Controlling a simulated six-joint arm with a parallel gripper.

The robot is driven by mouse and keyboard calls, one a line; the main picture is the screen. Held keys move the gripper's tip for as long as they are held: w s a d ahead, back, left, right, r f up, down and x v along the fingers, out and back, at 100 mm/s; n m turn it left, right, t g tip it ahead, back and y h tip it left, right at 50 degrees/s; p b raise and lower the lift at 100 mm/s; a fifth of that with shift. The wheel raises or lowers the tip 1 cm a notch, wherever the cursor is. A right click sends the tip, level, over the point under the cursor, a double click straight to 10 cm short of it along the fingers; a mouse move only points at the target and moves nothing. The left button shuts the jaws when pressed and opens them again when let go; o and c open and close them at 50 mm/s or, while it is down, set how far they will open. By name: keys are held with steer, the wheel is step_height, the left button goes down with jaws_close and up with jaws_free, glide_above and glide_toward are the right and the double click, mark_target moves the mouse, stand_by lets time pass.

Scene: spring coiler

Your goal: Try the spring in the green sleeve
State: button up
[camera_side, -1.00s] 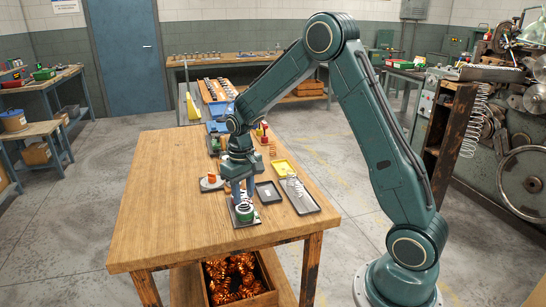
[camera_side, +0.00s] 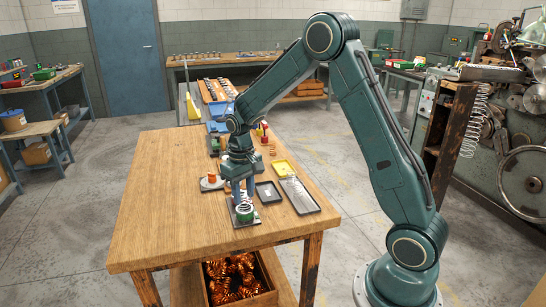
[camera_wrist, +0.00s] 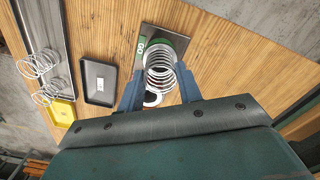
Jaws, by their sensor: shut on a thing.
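My gripper (camera_wrist: 159,88) is shut on a pale wire spring (camera_wrist: 160,74), with one blue finger on each side of its coils. The green sleeve (camera_wrist: 140,47) stands on a small metal plate (camera_wrist: 178,42), partly hidden behind the spring. In the side view my gripper (camera_side: 239,188) is low over the bench front, with the spring (camera_side: 243,209) below the fingers, in front of or over the green sleeve (camera_side: 254,215). I cannot tell whether the spring's lower end is inside the sleeve.
A grey tray (camera_side: 303,204) with loose springs, a yellow tray (camera_side: 280,168) and a small dark tray (camera_side: 268,197) lie right of the sleeve. An orange part (camera_side: 212,178) stands to the left. The wooden bench (camera_side: 160,205) is clear at the front left.

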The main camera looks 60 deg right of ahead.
mark_target(244, 193)
steer(key=shift+r, duration=0.2)
steer(key=shift+r, duration=2.25)
